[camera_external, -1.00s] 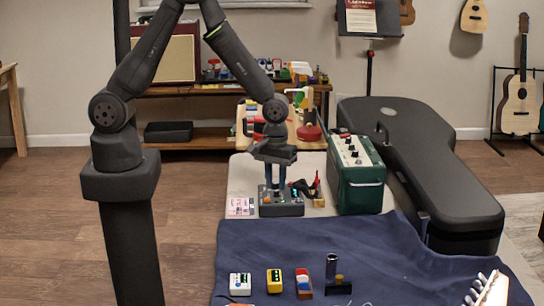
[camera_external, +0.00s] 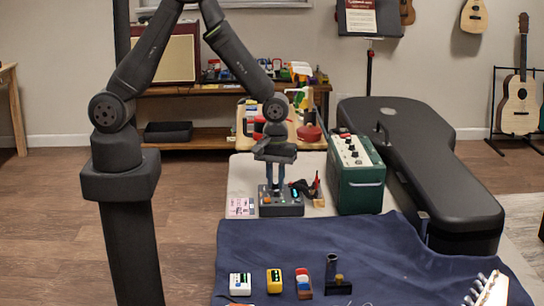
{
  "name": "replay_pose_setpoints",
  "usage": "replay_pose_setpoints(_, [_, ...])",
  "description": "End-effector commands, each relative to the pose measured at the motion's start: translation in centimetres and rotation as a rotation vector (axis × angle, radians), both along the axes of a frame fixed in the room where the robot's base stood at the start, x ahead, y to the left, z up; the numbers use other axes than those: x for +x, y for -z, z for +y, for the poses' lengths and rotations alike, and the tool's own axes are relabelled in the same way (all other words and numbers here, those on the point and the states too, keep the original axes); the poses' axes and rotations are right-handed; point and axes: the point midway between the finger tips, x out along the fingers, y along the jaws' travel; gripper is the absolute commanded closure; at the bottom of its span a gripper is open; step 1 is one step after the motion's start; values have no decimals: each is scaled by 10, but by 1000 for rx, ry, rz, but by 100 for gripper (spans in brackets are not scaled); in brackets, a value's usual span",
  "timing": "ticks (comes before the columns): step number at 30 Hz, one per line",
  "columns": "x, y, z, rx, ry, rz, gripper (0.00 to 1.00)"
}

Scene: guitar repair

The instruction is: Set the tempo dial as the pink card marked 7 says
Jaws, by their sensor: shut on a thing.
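A grey box (camera_external: 281,209) with knobs, buttons and a small lit display stands on the pale table, left of the green amplifier. My gripper (camera_external: 275,187) points straight down over it. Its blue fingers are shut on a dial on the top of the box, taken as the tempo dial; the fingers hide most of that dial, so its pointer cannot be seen. A pink card (camera_external: 241,206) lies flat just left of the box. Its print is too small to read.
A green amplifier (camera_external: 355,175) stands close on the right, with a black guitar case (camera_external: 430,170) beyond it. Red-handled tools (camera_external: 315,190) lie between box and amplifier. A blue cloth (camera_external: 310,240) with several small pedals covers the front.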

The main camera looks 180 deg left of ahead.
Motion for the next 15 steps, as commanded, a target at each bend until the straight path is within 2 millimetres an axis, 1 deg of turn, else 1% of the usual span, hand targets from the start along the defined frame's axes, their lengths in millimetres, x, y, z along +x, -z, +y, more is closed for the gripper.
replay_pose_setpoints(15, [0,0,0,0,-601,0,94])
